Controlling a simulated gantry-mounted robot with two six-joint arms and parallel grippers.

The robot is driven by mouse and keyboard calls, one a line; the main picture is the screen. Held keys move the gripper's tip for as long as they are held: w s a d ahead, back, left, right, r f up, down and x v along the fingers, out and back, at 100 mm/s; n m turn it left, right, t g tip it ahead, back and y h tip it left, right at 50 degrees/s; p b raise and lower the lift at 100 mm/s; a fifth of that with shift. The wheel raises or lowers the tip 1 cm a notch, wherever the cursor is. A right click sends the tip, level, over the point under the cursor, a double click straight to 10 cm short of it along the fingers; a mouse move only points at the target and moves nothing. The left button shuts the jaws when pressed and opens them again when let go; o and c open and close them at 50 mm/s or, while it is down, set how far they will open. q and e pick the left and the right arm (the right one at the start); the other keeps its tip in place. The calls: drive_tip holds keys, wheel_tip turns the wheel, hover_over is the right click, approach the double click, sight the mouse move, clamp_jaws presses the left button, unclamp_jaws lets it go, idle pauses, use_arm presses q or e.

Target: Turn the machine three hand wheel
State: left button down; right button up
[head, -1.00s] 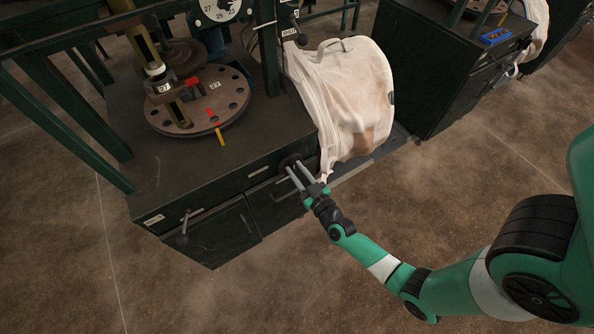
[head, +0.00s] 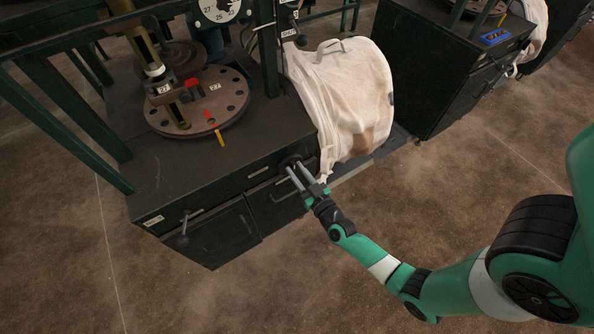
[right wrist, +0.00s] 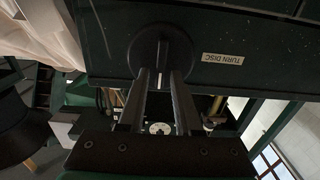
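A dark round hand wheel (head: 290,160) sits on the front face of the dark green machine (head: 165,175), near its right corner. It shows in the right wrist view (right wrist: 148,50) as a black disc beside a "TURN DISC" label (right wrist: 222,59). My right gripper (head: 296,169) is at the wheel, its two grey fingers apart and pointing at it. In the right wrist view, the fingers (right wrist: 159,85) reach up to the disc with a gap between them. A thin pale upright mark or bar shows in that gap. I cannot tell whether the fingertips touch the wheel. My left gripper is not in view.
A round indexing disc (head: 230,100) with holes lies on the machine top. A small crank handle (head: 184,228) is on the front left. The brown floor (head: 480,190) in front is clear.

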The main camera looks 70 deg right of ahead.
drive_tip(key=shift+o, duration=0.6)
drive_tip(key=shift+s+a, duration=0.15)
drive_tip(key=shift+s, duration=0.05)
drive_tip(key=p+v, duration=0.3)
drive_tip(key=v, duration=0.8)
drive_tip(key=shift+p, duration=0.4)
